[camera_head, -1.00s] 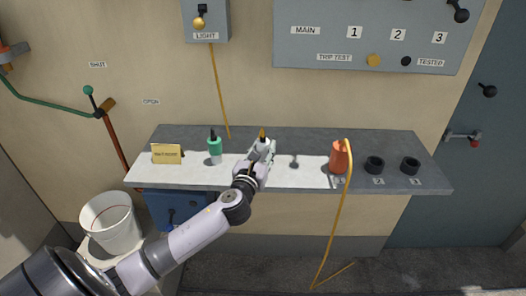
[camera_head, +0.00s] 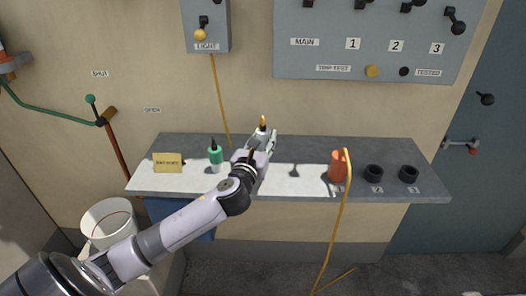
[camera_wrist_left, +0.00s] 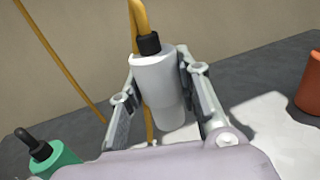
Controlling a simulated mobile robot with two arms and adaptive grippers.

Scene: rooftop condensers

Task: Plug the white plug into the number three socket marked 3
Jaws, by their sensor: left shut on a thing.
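The white plug (camera_head: 262,131), with a black collar and yellow cable on top, is upright in my left gripper (camera_head: 268,143). In the left wrist view, the white plug (camera_wrist_left: 160,88) sits between both fingers of the left gripper (camera_wrist_left: 165,105), above the shelf. The number three socket (camera_head: 408,174) is a black ring at the right end of the grey shelf (camera_head: 430,188), well right of the gripper. It looks empty. My right gripper is not in view.
The number two socket (camera_head: 374,173) looks empty. An orange plug (camera_head: 337,166) with a yellow cable (camera_head: 343,215) stands left of it, between my gripper and socket three. A green plug (camera_head: 215,155) and a yellow sign (camera_head: 168,162) are to the left. A panel (camera_head: 365,55) hangs above.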

